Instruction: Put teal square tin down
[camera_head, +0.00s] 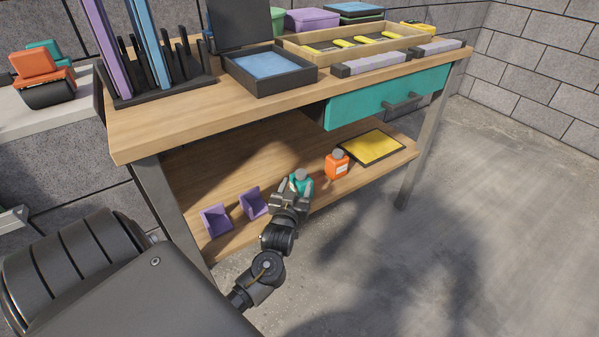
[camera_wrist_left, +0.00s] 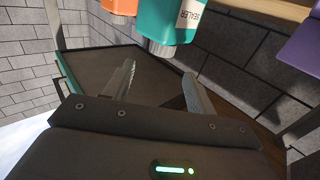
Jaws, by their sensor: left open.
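The teal square tin (camera_head: 306,187) stands upright on the lower shelf (camera_head: 225,160) of the workbench, near its front edge, with a grey cap. My left gripper (camera_head: 291,190) is right in front of it and partly hides it in the head view. In the left wrist view, which looks upside down, the teal tin (camera_wrist_left: 172,18) with a "SEALER" label is just past the fingertips. The left gripper (camera_wrist_left: 158,85) shows two spread fingers with nothing between them. My right gripper is not in view.
An orange bottle (camera_head: 337,166) and a yellow dark-rimmed tray (camera_head: 373,148) are right of the tin. Two purple brackets (camera_head: 254,204) stand to its left. The benchtop (camera_head: 180,115) overhangs the shelf, with a teal drawer (camera_head: 390,98) under it. The floor at right is clear.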

